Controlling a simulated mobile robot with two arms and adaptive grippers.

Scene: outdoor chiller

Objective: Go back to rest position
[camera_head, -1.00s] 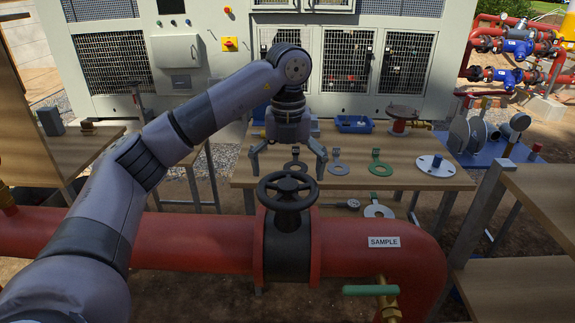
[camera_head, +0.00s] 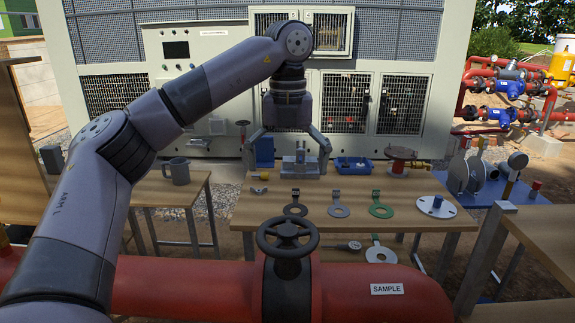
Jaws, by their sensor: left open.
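My left gripper (camera_head: 290,156) hangs pointing down above the far part of the wooden work table (camera_head: 258,210). Its two fingers are spread wide and hold nothing. Between and behind the fingers a grey metal fixture (camera_head: 300,166) stands on the table; I cannot tell the gap between it and the fingers. My left arm reaches in from the lower left, bent at the elbow. The black handwheel valve (camera_head: 288,236) on the red pipe (camera_head: 190,289) lies nearer to me, below the gripper in the picture. My right gripper is not in view.
Several flat ring gaskets, one a green ring (camera_head: 381,210), lie on the table. A blue tray (camera_head: 352,164) sits behind them. A grey mug (camera_head: 177,170) stands on the left table. A wooden surface (camera_head: 545,240) is at right. The chiller cabinet (camera_head: 395,60) closes off the back.

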